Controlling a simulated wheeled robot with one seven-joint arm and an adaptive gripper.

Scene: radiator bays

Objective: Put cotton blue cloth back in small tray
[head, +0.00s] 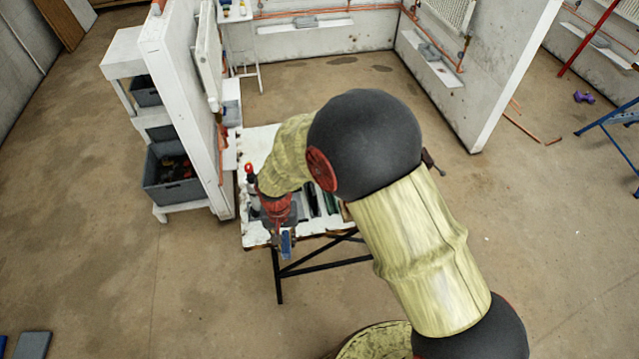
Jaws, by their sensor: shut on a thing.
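My gripper (282,228) is over the near left edge of a white-topped table. It is shut on a small blue thing (286,244), which looks like the blue cloth and hangs just below the fingers. I cannot tell whether the cloth touches the table edge. A grey tray-like thing (296,217) shows beside and behind the gripper on the table, partly hidden. I cannot tell for sure that it is the small tray.
The white tabletop (256,236) stands on dark legs. Bottles (251,178) stand at its left, and dark tools (316,205) lie right of the gripper, mostly covered by my arm. A white partition (185,110) and grey crate (172,178) stand left.

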